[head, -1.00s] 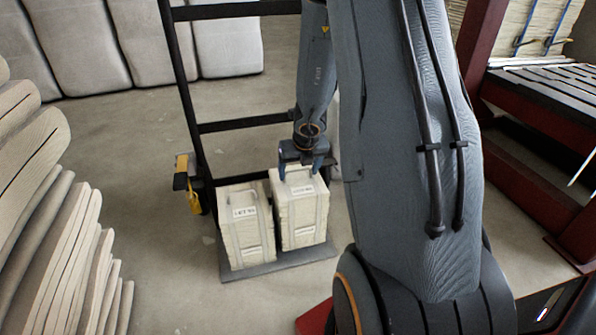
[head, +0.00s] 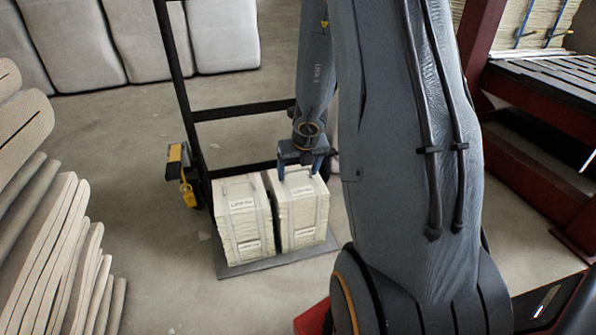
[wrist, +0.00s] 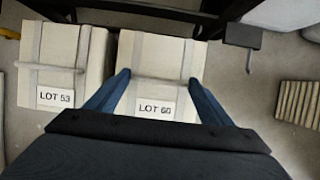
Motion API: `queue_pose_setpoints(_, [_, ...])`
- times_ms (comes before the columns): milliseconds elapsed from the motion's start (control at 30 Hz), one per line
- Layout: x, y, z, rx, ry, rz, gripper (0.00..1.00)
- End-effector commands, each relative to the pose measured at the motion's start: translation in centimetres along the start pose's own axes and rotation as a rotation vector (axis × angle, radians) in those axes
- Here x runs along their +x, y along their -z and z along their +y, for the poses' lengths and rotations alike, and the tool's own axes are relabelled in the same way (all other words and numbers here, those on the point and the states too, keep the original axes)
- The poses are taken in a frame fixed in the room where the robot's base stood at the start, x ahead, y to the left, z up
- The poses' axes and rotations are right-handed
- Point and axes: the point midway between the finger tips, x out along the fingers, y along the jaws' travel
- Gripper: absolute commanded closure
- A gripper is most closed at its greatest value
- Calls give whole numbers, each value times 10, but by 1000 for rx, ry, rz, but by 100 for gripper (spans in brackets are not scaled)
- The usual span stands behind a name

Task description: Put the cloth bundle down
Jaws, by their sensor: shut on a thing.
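A cream cloth bundle (head: 302,215), strapped and labelled LOT 60 in the wrist view (wrist: 158,60), stands upright on the grey plate of a hand truck (head: 232,270). My gripper (head: 302,172) is above its top and shut on its strap handle, with a blue finger at each side of the handle in the wrist view (wrist: 158,80). A second bundle (head: 243,220), labelled LOT 53 in the wrist view (wrist: 60,60), stands close on its left. The bundle's underside is hidden, so I cannot tell exactly how it meets the plate.
Stacked folded cloth (head: 50,260) fills the left. A red-framed slatted table (head: 540,95) stands right. Bare floor (head: 150,220) lies left of the truck.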

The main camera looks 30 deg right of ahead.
Motion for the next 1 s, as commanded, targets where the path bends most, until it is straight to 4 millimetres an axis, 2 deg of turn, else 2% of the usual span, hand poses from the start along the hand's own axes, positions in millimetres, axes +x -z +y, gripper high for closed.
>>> queue_pose_setpoints(33, [1, -1, 0, 0, 0, -3, 88])
queue_pose_setpoints(67, [1, 1, 0, 0, 0, 0, 22])
queue_pose_setpoints(167, [1, 1, 0, 0, 0, 0, 6])
queue_pose_setpoints(600, [-2, 0, 0, 0, 0, 1, 6])
queue_pose_setpoints(767, [-15, 0, 0, -1, 0, 0, 6])
queue_pose_setpoints(1000, [-47, -1, 0, 0, 0, 0, 6])
